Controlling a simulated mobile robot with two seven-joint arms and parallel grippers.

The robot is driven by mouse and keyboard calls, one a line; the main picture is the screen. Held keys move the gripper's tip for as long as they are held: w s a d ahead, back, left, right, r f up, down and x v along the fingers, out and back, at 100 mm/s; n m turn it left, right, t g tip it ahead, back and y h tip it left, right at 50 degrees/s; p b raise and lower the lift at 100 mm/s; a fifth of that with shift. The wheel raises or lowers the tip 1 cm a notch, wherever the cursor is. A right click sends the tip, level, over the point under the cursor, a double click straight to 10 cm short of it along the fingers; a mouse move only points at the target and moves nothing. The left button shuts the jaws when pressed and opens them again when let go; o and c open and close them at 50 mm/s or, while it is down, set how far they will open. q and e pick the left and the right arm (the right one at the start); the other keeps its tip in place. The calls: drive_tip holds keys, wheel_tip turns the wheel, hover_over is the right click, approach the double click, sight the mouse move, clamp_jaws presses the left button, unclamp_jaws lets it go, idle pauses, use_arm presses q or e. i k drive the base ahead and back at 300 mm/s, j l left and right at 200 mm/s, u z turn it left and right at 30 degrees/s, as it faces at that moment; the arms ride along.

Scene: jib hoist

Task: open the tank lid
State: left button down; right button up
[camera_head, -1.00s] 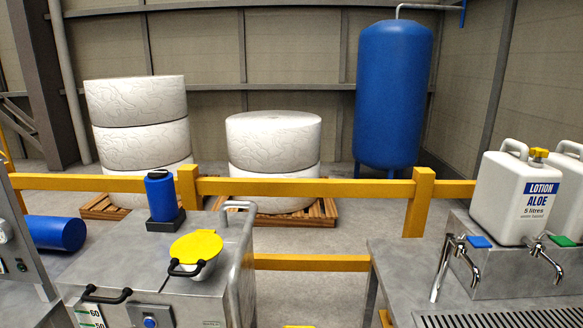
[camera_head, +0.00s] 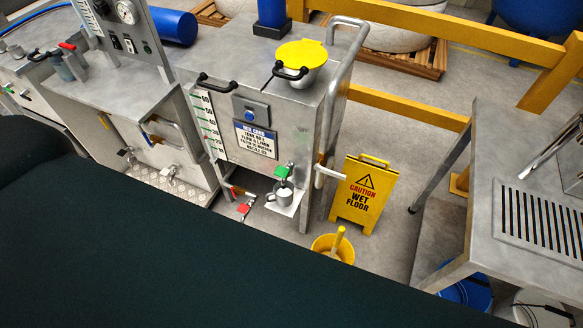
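The steel tank (camera_head: 312,102) stands in the upper middle of the head view. Its round yellow lid (camera_head: 302,53) lies shut over a pale neck on the tank's top. A black handle (camera_head: 291,72) sits at the lid's front edge. A second black handle (camera_head: 216,83) is on the tank's front upper edge. The front also carries a level scale, a blue button and a sign. Neither of my grippers is in view.
A bent steel rail (camera_head: 347,62) rises at the tank's right side. A yellow wet-floor sign (camera_head: 364,194) and a yellow bucket (camera_head: 334,250) stand on the floor. A steel table (camera_head: 490,235) is at the right. A large dark surface hides the lower left.

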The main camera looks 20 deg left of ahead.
sight(236, 61)
drive_tip(key=u, duration=1.25)
